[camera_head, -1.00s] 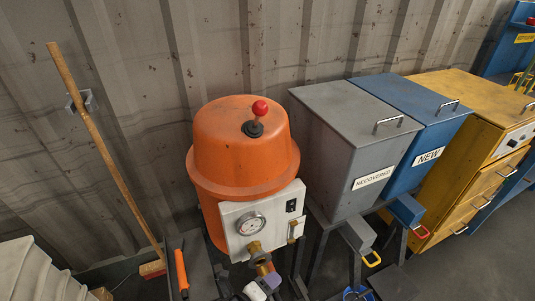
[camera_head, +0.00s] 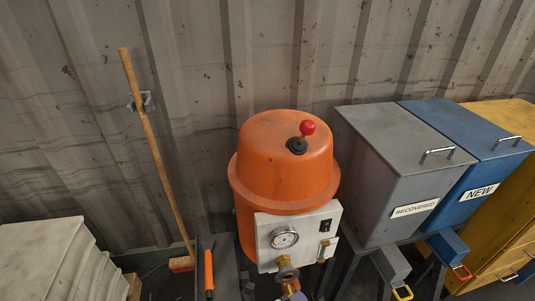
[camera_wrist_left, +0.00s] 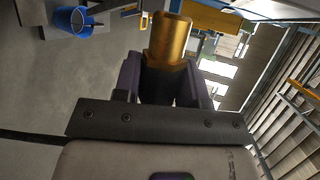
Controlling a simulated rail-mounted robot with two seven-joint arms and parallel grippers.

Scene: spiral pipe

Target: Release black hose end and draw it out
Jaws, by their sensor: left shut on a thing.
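The orange round-topped machine (camera_head: 285,160) stands in the middle of the head view. Its white front panel (camera_head: 300,222) carries a dial gauge (camera_head: 285,237), and a brass fitting (camera_head: 287,273) sits below it. My left gripper (camera_wrist_left: 168,75) is shut on the black hose end (camera_wrist_left: 168,85), which has a brass tip (camera_wrist_left: 170,38) sticking out past the purple fingers. In the head view only a bit of purple finger shows under the brass fitting, at the bottom edge. I cannot tell there whether the hose tip touches the fitting. My right gripper is out of view.
A grey bin marked RECOVERED (camera_head: 395,160) and a blue bin marked NEW (camera_head: 475,140) stand right of the machine. A broom (camera_head: 155,145) leans on the wall at left. A blue bucket (camera_wrist_left: 72,20) shows in the left wrist view.

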